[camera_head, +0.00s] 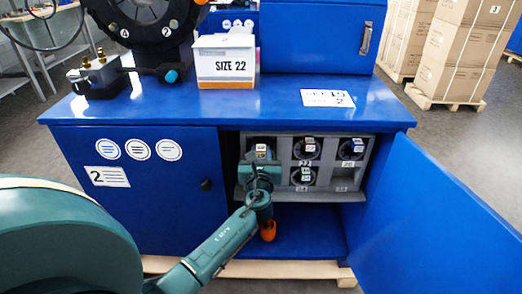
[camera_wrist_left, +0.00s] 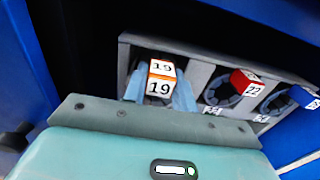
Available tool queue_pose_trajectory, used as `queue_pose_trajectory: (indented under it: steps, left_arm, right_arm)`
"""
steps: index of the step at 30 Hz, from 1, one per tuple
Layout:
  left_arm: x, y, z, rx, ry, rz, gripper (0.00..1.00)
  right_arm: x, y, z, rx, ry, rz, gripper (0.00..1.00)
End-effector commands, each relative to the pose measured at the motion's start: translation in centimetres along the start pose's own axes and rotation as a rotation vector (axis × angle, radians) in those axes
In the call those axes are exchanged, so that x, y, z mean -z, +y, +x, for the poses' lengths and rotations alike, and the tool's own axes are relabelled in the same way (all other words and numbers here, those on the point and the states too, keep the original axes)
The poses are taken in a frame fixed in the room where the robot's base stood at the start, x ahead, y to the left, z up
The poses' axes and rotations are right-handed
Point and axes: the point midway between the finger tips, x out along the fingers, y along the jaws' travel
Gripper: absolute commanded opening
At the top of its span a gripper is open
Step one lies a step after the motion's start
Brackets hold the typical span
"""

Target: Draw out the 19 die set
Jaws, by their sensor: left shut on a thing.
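The 19 die set (camera_wrist_left: 161,82) has a small block with an orange edge and "19" on two faces. It sits at the top left place of a grey rack (camera_head: 345,176) inside the open cabinet. My left gripper (camera_wrist_left: 158,92) is shut on it, with a light blue finger on each side of the block. In the head view the left gripper (camera_head: 262,168) is in front of that place and hides most of the die set. I cannot tell how far the die set is in its place. My right gripper does not show.
A red 22 die set (camera_wrist_left: 245,82) sits just right, a blue one (camera_wrist_left: 307,98) beyond it. The cabinet door (camera_head: 430,215) stands open at right. A SIZE 22 box (camera_head: 225,62) is on top.

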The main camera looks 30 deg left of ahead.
Motion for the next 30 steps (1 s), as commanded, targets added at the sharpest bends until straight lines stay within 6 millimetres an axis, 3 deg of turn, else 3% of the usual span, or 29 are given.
queue_pose_trajectory:
  steps: [30]
  left_arm:
    - [-0.7, -0.1, -4.0, 0.001, -0.012, -0.002, 0.0]
  right_arm:
    - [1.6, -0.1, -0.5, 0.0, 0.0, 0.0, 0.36]
